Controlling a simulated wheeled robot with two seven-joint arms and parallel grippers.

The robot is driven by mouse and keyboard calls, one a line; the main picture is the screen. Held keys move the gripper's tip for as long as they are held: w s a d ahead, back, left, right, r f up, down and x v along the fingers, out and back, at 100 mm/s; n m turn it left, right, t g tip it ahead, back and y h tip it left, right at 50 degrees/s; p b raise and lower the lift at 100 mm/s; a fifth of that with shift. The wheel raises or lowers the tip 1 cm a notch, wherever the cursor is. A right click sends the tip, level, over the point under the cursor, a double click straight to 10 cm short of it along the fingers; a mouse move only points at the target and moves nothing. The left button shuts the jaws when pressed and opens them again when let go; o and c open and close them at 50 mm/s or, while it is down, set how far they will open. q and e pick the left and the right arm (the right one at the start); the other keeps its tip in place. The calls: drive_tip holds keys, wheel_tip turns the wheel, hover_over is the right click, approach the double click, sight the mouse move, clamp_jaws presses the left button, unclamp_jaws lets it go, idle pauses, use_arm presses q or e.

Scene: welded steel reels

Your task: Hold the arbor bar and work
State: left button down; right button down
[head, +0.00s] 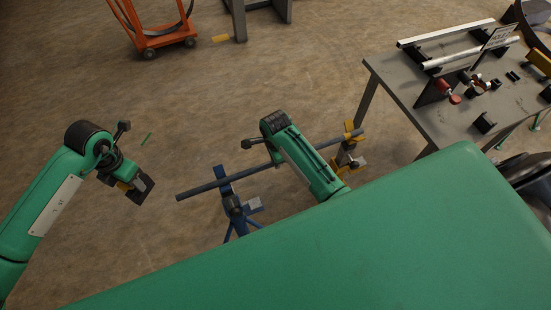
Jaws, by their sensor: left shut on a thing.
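The arbor bar (205,187) is a long dark blue-grey rod. It lies slanted across a blue stand (228,199) and a yellow stand (347,150), with its left end free. My left gripper (136,188) hangs left of that end, apart from it in the picture. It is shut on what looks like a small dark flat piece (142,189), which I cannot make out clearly. My right arm crosses over the middle of the bar and hides part of it. My right gripper is hidden, so I cannot see whether it touches the bar.
A grey table (408,87) with metal rails, a sign (499,37) and small red and black parts stands at the upper right. An orange cart (157,36) stands at the upper left.

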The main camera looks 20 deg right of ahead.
idle(0.6)
drive_tip(key=c, duration=2)
unclamp_jaws()
drive_tip(key=shift+o, duration=0.2)
drive_tip(key=shift+o, duration=1)
drive_tip(key=shift+w, duration=0.1)
clamp_jaws()
